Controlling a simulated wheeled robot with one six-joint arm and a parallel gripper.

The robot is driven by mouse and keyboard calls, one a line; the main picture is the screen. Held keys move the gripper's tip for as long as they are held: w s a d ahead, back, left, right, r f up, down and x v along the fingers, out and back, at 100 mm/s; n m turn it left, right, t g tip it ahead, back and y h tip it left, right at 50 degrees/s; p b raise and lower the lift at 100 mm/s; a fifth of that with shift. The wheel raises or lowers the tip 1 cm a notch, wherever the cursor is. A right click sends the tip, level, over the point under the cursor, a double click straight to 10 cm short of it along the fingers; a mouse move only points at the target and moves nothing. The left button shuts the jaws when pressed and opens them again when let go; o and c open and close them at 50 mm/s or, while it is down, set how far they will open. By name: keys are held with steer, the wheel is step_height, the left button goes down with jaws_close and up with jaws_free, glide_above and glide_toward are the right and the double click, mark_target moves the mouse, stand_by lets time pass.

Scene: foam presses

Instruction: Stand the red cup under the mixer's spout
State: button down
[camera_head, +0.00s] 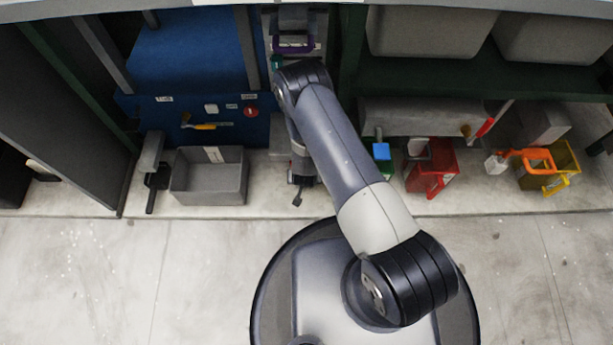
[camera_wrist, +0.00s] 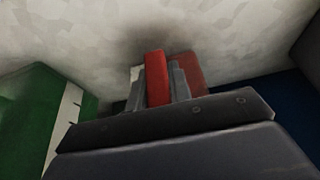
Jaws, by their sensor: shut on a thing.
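My gripper (camera_wrist: 158,88) is shut on an upright red bar, which looks like the handle of the red cup (camera_wrist: 190,72). The cup's red body shows just right of the fingers in the wrist view, over a pale, shadowed surface. I cannot tell whether it touches that surface. In the head view my arm hides the held cup. A machine with a purple handle (camera_head: 293,46) stands at the top, partly behind my arm; I cannot tell whether it is the mixer. No spout can be made out.
A green block (camera_wrist: 38,115) is left in the wrist view. In the head view, a grey bin (camera_head: 208,190) and blue panel (camera_head: 190,60) stand left of my arm. Right are a blue-green box (camera_head: 382,152), another red container (camera_head: 432,165) and a yellow one (camera_head: 562,165).

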steer(key=c, duration=1.3)
jaws_free()
steer(key=shift+f, duration=0.1)
steer(key=p+v, duration=0.4)
steer(key=v, duration=0.8)
steer(key=shift+p, duration=0.3)
